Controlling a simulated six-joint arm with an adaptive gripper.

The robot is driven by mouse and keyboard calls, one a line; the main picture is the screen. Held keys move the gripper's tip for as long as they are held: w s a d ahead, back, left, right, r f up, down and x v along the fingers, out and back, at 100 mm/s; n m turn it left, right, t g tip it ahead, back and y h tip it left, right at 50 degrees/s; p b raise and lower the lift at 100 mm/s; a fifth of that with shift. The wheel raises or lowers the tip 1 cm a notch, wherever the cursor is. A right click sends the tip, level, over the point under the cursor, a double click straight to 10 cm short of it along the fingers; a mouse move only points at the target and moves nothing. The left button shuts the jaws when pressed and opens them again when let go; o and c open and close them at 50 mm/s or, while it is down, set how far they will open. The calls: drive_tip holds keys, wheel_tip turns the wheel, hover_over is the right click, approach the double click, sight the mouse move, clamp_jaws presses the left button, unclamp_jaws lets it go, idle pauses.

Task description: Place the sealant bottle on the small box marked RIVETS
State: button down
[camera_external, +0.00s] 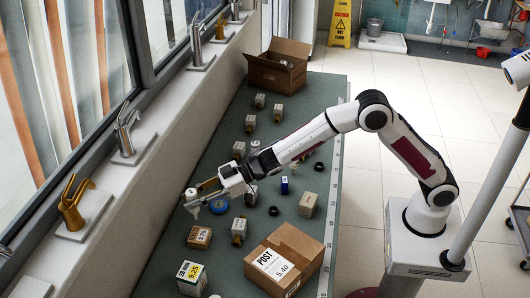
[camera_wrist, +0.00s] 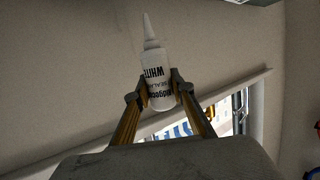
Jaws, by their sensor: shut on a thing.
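A white sealant bottle (camera_wrist: 158,88) with a pointed nozzle and dark lettering is between the fingers of my gripper (camera_wrist: 161,85) in the wrist view. The gripper is shut on its body. In the external view my gripper (camera_external: 197,194) is over the left side of the green table, with the small white bottle (camera_external: 192,198) at its tip. The bottle's exact tilt is hard to tell there. Several small light boxes stand on the table, such as one in front of the gripper (camera_external: 238,228) and one to its right (camera_external: 308,204). Their markings are too small to read, so I cannot tell which says RIVETS.
A large POST carton (camera_external: 305,250), a brown box marked 3.75 (camera_external: 199,237) and a white-yellow box (camera_external: 190,277) stand at the near end. A blue-and-white round item (camera_external: 218,206) lies below the gripper. An open carton (camera_external: 278,68) stands at the far end. Faucets line the sill.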

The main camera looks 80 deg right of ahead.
sight(196, 216)
drive_tip(key=shift+f, duration=1.85)
drive_tip(key=shift+f, duration=1.85)
drive_tip(key=shift+f, duration=0.15)
drive_tip(key=c, duration=1.7)
unclamp_jaws()
drive_tip(key=shift+v, duration=6)
drive_tip(key=shift+r, duration=0.2)
